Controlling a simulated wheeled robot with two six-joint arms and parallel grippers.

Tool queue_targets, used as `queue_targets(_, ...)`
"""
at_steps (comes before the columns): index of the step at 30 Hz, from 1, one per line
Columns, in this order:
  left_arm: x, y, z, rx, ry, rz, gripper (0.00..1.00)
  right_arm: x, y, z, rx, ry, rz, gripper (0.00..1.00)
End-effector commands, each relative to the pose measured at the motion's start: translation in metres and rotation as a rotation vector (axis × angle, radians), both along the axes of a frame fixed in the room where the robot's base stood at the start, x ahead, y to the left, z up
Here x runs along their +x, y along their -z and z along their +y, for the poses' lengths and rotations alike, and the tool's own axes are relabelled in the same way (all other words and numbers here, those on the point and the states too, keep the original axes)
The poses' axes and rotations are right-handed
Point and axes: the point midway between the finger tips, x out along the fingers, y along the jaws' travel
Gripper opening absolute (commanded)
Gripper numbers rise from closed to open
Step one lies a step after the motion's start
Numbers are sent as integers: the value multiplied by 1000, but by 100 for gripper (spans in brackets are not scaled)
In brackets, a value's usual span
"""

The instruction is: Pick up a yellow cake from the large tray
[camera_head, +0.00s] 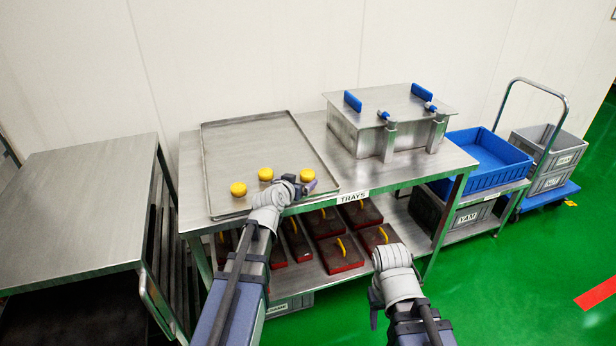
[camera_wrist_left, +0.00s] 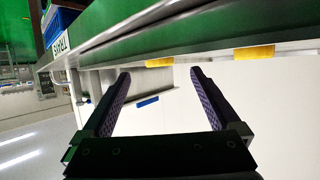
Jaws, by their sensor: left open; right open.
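Three round yellow cakes lie near the front of the large metal tray (camera_head: 255,140): a left cake (camera_head: 238,189), a middle cake (camera_head: 265,174) and a right cake (camera_head: 307,175). My left gripper (camera_head: 306,187) is at the tray's front edge, close to the right cake and partly overlapping it in the head view. In the left wrist view its two fingers (camera_wrist_left: 160,76) are spread and empty. A yellow cake (camera_wrist_left: 159,62) shows just beyond and between the fingertips, another (camera_wrist_left: 253,53) off to the right. My right gripper (camera_head: 374,308) is open and empty, low in front of the table.
A steel box with blue handles (camera_head: 390,110) stands on the table right of the tray. A blue crate (camera_head: 488,160) is at right, an empty metal table (camera_head: 80,210) at left.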

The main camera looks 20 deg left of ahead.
Motion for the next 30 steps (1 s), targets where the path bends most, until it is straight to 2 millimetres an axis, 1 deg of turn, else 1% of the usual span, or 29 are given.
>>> queue_targets(1, 8, 4, 0, 0, 1, 0, 96, 0, 4, 0, 0, 0, 0, 50)
queue_targets(2, 11, 5, 0, 0, 1, 0, 96, 0, 5, 0, 0, 0, 0, 50)
queue_targets(7, 12, 5, -1, 0, 0, 0, 96, 0, 5, 0, 0, 0, 0, 50)
queue_targets(10, 20, 6, -1, 0, 0, 0, 96, 0, 6, 0, 0, 0, 0, 50)
queue_targets(16, 48, 12, -4, 0, 1, 0, 96, 0, 12, 0, 0, 0, 0, 50)
queue_targets(19, 60, 19, -4, 1, 0, 0, 96, 0, 19, 0, 0, 0, 0, 50)
queue_targets(21, 62, 19, -4, 1, 0, 0, 96, 0, 19, 0, 0, 0, 0, 50)
queue_targets(27, 61, 18, -5, 0, 0, 0, 96, 0, 18, 0, 0, 0, 0, 50)
queue_targets(30, 61, 18, -5, 0, 0, 0, 85, 0, 18, 0, 0, 0, 0, 50)
